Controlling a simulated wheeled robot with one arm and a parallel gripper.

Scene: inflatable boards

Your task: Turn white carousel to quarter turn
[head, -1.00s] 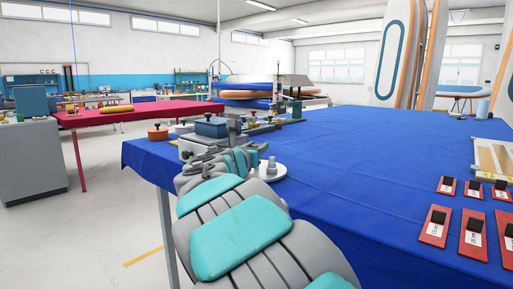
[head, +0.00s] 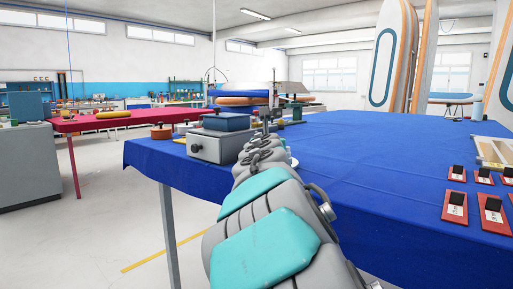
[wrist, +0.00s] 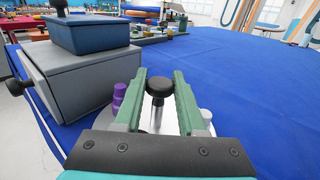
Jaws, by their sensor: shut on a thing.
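The white carousel (wrist: 173,122) is a round disc on the blue table, mostly covered by my gripper in the wrist view. A post with a black knob (wrist: 159,87) stands on it. My gripper (wrist: 160,76) has its green fingers on either side of the post, shut on the knob's post. A purple stepped piece (wrist: 119,96) is just left of the left finger, and a pale grey piece (wrist: 206,115) is just right of the right finger. In the head view my arm hides most of the carousel; only a white edge (head: 293,162) shows.
A grey box (wrist: 80,82) with a blue box (wrist: 92,33) on top stands close left of my gripper. A red table (head: 130,121) stands behind.

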